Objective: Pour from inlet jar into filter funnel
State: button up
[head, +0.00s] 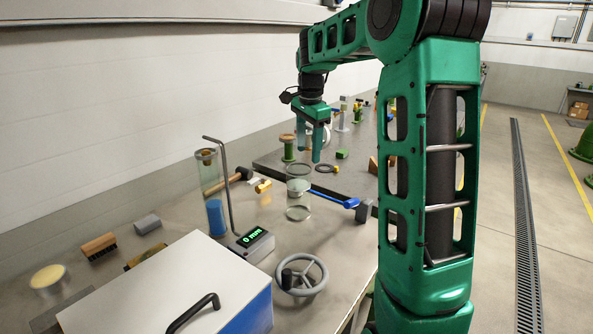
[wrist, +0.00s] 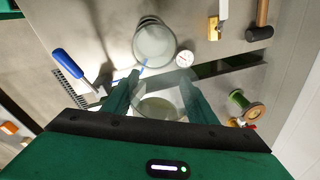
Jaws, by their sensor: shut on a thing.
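My gripper (head: 310,155) hangs above the bench in the head view, fingers pointing down. In the wrist view my gripper (wrist: 160,98) is shut on a clear glass vessel, which I take as the inlet jar (wrist: 160,107); its round rim shows between the fingers. The jar is hard to make out in the head view. A second clear glass vessel, perhaps the filter funnel (wrist: 153,42), stands on the bench just beyond the held jar. It also shows in the head view (head: 298,188), below and slightly left of my gripper. Its contents are unclear.
A glass tube with blue inside (head: 215,215) and a bent rod with a 0 mm display (head: 255,240) stand left of the vessel. A handwheel (head: 302,277) and a white case (head: 165,290) are nearer. A blue-handled tool (head: 340,200) lies to the right.

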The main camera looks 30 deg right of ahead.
jog(key=shift+d+f+h, duration=0.3)
jog(key=shift+f+h, duration=0.05)
jog(key=shift+h, duration=0.45)
dwell(1.1)
jog(key=shift+f+h, duration=0.3)
jog(key=shift+h, duration=0.3)
dwell(0.6)
jog(key=shift+d, duration=0.1)
jog(key=shift+d+r+y, duration=0.1)
jog(key=shift+r+y, duration=0.2)
jog(key=shift+y, duration=0.3)
jog(key=shift+a+r+y, duration=0.35)
jog(key=shift+y, duration=0.45)
jog(key=shift+a+f+y, duration=0.1)
jog(key=shift+a+y, duration=0.1)
jog(key=shift+y, duration=0.1)
jog(key=shift+f+y, duration=0.15)
jog(key=shift+y, duration=0.15)
